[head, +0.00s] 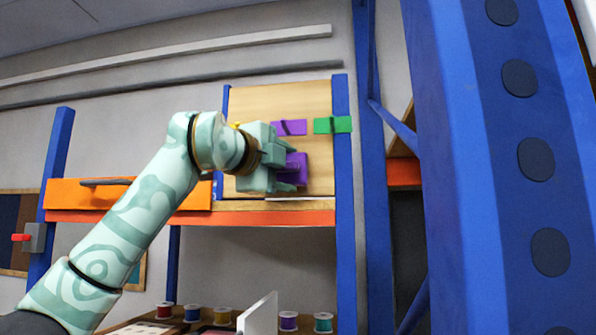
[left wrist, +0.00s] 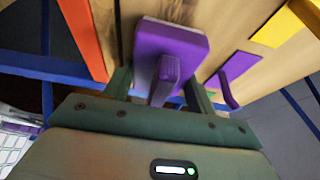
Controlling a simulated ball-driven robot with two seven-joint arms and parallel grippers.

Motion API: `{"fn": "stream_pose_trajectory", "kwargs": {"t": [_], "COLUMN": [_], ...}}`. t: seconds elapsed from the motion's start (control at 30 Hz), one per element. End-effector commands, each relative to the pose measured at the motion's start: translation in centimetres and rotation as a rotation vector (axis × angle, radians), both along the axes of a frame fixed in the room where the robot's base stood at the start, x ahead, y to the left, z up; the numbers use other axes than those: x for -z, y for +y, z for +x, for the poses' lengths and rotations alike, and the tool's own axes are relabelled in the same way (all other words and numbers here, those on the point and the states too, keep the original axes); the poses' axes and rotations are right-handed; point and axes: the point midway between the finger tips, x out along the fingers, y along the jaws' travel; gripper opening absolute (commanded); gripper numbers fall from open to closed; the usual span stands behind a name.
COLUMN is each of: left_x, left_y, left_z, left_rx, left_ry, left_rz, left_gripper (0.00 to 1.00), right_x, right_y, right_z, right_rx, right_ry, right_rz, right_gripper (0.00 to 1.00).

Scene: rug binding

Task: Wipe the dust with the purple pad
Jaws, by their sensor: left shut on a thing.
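The purple pad (head: 298,161) is in my left gripper (head: 289,174), in front of the upright wooden board (head: 266,101). In the left wrist view, the pad (left wrist: 175,42) has a pale edge on its far side and a purple handle (left wrist: 165,75) between the fingers of my left gripper (left wrist: 160,88). The pad is close to the board; I cannot tell whether it touches. I cannot make out the dust clearly; a darker brownish patch shows on the wood (left wrist: 262,49) in the left wrist view. My right gripper is not in view.
A purple plate (head: 290,128) and a green plate (head: 325,125) are on the board's upper part. An orange drawer-like box (head: 125,197) stands left of it on the orange-edged shelf (head: 290,217). Blue posts (head: 344,160) flank the board. Several spools (head: 288,320) stand below.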

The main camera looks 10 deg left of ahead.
Motion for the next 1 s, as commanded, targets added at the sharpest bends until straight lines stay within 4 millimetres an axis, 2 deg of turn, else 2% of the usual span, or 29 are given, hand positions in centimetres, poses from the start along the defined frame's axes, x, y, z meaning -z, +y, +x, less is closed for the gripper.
{"fn": "stream_pose_trajectory", "kwargs": {"t": [0.17, 0.43, 0.67, 1.0], "left_x": [0.0, 0.0, 0.0, 0.0], "left_y": [0.6, 3.2, 4.2, 7.1], "left_z": [0.0, 0.0, 0.0, -0.3], "left_rx": [0.0, -0.001, -0.001, -0.002], "left_ry": [-0.001, -0.001, -0.001, -0.001], "left_rz": [0.0, -0.001, 0.0, -0.001], "left_gripper": [0.35, 0.35, 0.35, 0.35], "right_x": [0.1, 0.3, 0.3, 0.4], "right_y": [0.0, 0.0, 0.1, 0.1], "right_z": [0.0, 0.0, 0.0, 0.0], "right_rx": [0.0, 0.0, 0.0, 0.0], "right_ry": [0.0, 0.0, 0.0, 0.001], "right_rz": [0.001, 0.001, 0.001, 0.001], "right_gripper": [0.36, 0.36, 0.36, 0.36]}}
